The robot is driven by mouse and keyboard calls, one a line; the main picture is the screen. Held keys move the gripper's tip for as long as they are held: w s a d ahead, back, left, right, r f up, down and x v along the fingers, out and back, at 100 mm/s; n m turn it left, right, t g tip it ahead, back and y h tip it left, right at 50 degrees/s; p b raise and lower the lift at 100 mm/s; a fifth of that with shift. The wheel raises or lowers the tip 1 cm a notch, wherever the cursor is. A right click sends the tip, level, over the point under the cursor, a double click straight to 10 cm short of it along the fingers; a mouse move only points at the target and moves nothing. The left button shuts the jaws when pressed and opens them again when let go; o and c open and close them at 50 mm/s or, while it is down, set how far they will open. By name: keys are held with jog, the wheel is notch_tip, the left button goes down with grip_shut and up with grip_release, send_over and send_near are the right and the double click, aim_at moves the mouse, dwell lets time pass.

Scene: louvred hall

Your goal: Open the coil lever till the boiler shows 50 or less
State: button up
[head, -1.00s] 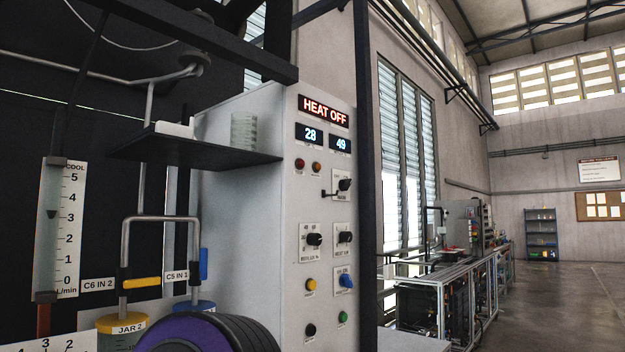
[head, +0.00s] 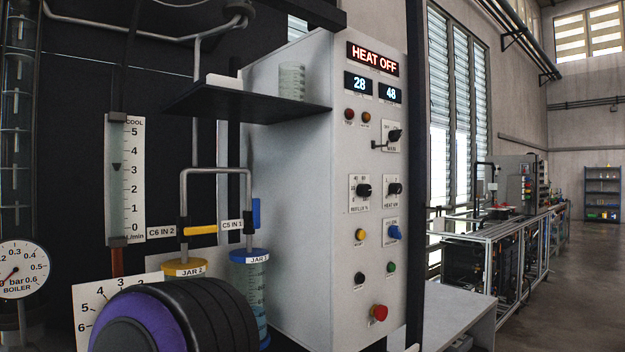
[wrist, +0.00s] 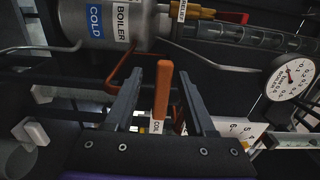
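In the wrist view an orange lever (wrist: 161,92) stands between the two dark fingers of my gripper (wrist: 160,88). The fingers are apart, with gaps at both sides of the lever. A white label (wrist: 157,127) starting "CO" sits at its foot, partly hidden. The steel cylinder (wrist: 112,18) labelled BOILER and COLD lies behind. In the head view the cabinet (head: 300,150) shows HEAT OFF, with a left display (head: 359,83) reading 28 and a right display (head: 390,93) reading 48. Their small captions are unreadable. My gripper is out of the head view.
The COOL flow scale (head: 126,205) has its pointer near 3. A boiler pressure dial (head: 22,290) is at the left, its needle low. A dark shelf (head: 250,105) juts out beside the cabinet. Jars with tubes (head: 250,275) stand below. Open floor (head: 570,280) is at the right.

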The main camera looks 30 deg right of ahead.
jog(key=shift+r, duration=0.1)
jog(key=v, duration=0.7)
dwell(0.4)
jog(key=shift+s, duration=0.15)
